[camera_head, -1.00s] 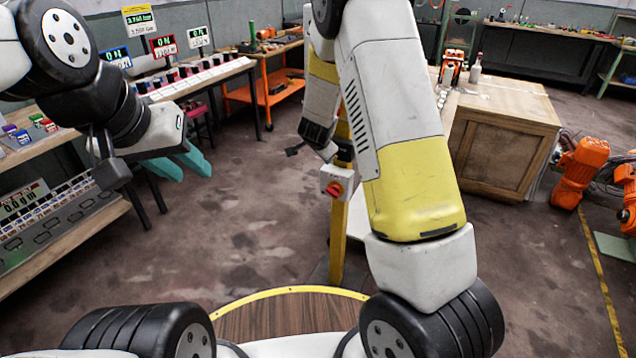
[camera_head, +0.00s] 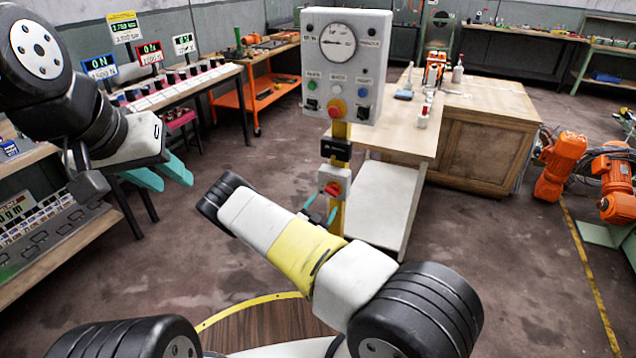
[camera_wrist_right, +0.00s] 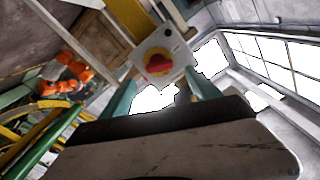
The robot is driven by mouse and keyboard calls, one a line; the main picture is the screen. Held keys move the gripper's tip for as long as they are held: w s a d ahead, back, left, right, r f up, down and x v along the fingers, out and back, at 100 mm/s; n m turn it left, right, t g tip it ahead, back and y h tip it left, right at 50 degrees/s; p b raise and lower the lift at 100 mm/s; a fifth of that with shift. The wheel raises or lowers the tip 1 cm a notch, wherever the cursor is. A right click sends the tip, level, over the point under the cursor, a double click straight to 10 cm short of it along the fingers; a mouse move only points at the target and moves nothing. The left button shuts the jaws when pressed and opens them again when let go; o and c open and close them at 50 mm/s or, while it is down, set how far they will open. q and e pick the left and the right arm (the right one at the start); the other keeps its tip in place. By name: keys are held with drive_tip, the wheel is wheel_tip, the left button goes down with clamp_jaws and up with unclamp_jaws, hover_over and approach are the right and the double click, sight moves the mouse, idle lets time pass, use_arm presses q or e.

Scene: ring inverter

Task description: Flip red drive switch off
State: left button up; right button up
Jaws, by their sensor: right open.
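A red rotary switch (camera_head: 332,189) sits on a small light box on the yellow post, below the control panel. In the right wrist view the red knob (camera_wrist_right: 158,62) stands on a yellow disc, ahead of and between the fingertips. My right gripper (camera_head: 320,208) is open and empty in front of this box; its teal fingers also show in the wrist view (camera_wrist_right: 160,82). I cannot tell whether they touch the box. My left gripper (camera_head: 175,184) is open and empty at the left. A red display (camera_head: 149,58) reading ON stands on the back left bench.
The grey control panel (camera_head: 345,66) with a gauge and buttons tops the post. A wooden bench (camera_head: 405,132) stands behind it. The floor between the left benches and the post is clear.

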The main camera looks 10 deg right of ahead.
sight(332, 191)
drive_tip(key=x, duration=0.7)
drive_tip(key=shift+w+d, duration=0.1)
drive_tip(key=shift+w, duration=0.05)
drive_tip(key=shift+c, duration=0.2)
drive_tip(key=c, duration=1.3)
drive_tip(key=n, duration=0.5)
drive_tip(key=o, duration=1.3)
drive_tip(key=shift+o, duration=0.2)
